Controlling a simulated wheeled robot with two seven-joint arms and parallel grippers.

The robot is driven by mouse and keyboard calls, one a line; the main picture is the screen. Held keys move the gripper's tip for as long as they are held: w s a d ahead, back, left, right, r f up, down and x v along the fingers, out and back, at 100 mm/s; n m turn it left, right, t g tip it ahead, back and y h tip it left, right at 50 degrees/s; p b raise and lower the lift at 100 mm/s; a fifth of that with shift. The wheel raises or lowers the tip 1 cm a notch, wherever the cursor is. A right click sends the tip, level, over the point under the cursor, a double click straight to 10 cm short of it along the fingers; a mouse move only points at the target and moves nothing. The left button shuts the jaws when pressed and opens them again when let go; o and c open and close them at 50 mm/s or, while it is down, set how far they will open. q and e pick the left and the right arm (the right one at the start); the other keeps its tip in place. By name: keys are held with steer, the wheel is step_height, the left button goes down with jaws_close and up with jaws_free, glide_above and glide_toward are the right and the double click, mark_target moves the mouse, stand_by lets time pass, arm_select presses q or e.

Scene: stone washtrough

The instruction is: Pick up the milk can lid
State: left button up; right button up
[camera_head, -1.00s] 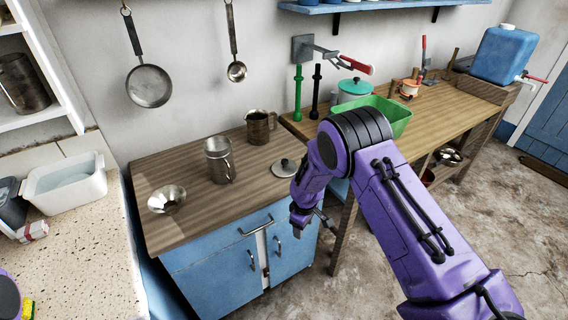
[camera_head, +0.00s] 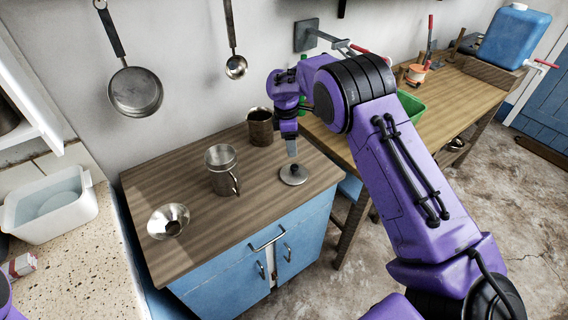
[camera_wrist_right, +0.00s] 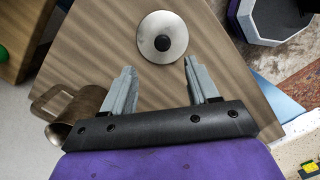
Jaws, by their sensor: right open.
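The milk can lid (camera_head: 293,174) is a round grey metal disc with a dark knob, lying flat near the right side of the wooden cabinet top. It also shows in the right wrist view (camera_wrist_right: 162,37), beyond the fingertips and roughly centred between them. My right gripper (camera_head: 292,150) points down just above the lid in the head view. In the right wrist view its two grey fingers (camera_wrist_right: 158,68) are spread apart with nothing between them. The lid is not touched in the wrist view. My left gripper is not in view.
A brown metal jug (camera_head: 260,128) stands close behind the gripper; it also shows in the right wrist view (camera_wrist_right: 84,104). A metal can (camera_head: 222,170) and a metal funnel (camera_head: 168,220) stand further left on the cabinet top (camera_head: 205,235). The front right of the top is clear.

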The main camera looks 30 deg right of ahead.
mark_target(294, 166)
steer(key=f+p, duration=0.1)
steer(key=f, duration=0.2)
steer(key=f+p, duration=0.1)
steer(key=f, duration=0.2)
steer(key=f+p, duration=0.2)
steer(key=f, duration=0.1)
steer(key=shift+s+d+f, duration=0.25)
steer(key=shift+s+d, duration=0.05)
steer(key=shift+s, duration=0.05)
steer(key=shift+s+d+f, duration=0.1)
steer(key=shift+f, duration=0.2)
jaws_close()
